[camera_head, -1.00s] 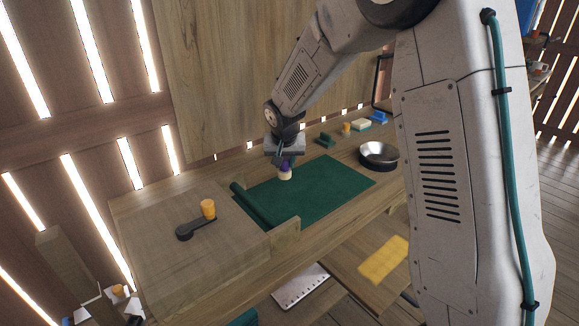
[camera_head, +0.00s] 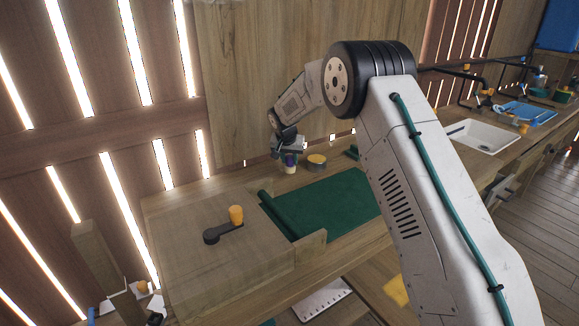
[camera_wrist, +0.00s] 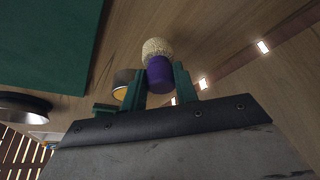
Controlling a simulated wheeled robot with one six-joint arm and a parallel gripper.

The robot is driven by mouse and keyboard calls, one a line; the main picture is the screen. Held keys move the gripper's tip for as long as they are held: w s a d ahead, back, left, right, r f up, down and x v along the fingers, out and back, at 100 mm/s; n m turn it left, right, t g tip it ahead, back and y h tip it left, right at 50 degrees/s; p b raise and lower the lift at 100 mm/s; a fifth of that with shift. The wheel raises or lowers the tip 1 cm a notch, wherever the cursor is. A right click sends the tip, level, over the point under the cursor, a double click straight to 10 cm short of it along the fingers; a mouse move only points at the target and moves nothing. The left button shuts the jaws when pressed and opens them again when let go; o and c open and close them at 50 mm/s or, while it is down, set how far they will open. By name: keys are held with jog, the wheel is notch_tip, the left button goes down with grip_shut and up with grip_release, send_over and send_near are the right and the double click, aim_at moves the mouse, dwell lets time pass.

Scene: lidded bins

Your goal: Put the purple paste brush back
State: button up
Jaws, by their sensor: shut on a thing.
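The purple paste brush (camera_wrist: 159,72) has a purple handle and a round cream bristle head. My gripper (camera_wrist: 160,84) is shut on its purple handle, with a green finger on each side. In the head view the brush (camera_head: 291,163) hangs bristles down below my gripper (camera_head: 290,152), at the back of the workbench beyond the green mat. A round container with a dark side and an orange-tan top (camera_head: 317,161) stands just right of the brush. It shows partly behind a finger in the wrist view (camera_wrist: 124,84). I cannot tell whether the brush touches the bench.
The green mat (camera_head: 330,205) lies on the bench, rolled at its left edge. A black crank with an orange knob (camera_head: 236,215) sits on the wooden box at left. A dark bowl (camera_wrist: 22,108) shows in the wrist view. The plank wall stands close behind.

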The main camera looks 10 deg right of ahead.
aim_at(288, 166)
jog(key=shift+w+a, duration=0.1)
jog(key=shift+w, duration=0.2)
jog(key=shift+f, duration=1.75)
jog(key=shift+f, duration=0.1)
jog(key=o, duration=0.9)
jog(key=shift+o, duration=0.2)
jog(key=v, duration=1.2)
